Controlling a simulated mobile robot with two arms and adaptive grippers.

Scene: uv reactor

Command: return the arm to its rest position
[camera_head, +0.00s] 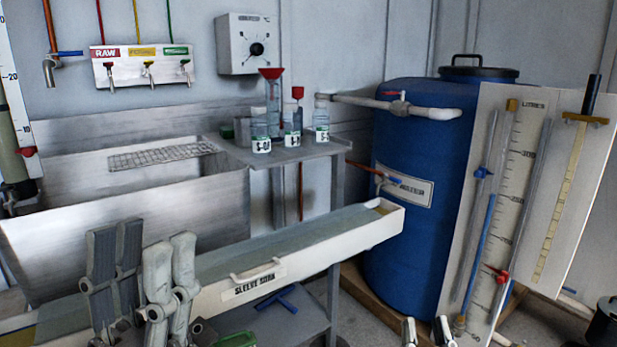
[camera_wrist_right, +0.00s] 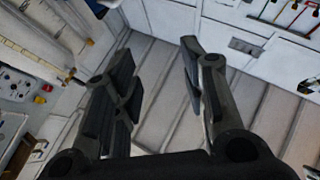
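My left gripper (camera_head: 143,240) stands upright at the lower left of the head view, in front of the steel trough. Its fingers are apart with nothing between them. Of my right gripper (camera_head: 426,325), only the fingertips show at the bottom edge, in front of the blue drum. The right wrist view shows the same gripper (camera_wrist_right: 160,62) with its fingers spread wide and nothing between them. The rest of both arms is out of view or cannot be made out.
A steel trough (camera_head: 130,215) and a white tray labelled sleeve soak (camera_head: 330,237) lie at left and centre. Labelled bottles (camera_head: 321,122) stand on a grey shelf (camera_head: 290,151). A blue drum (camera_head: 410,255) and a gauge board (camera_head: 570,200) stand at right.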

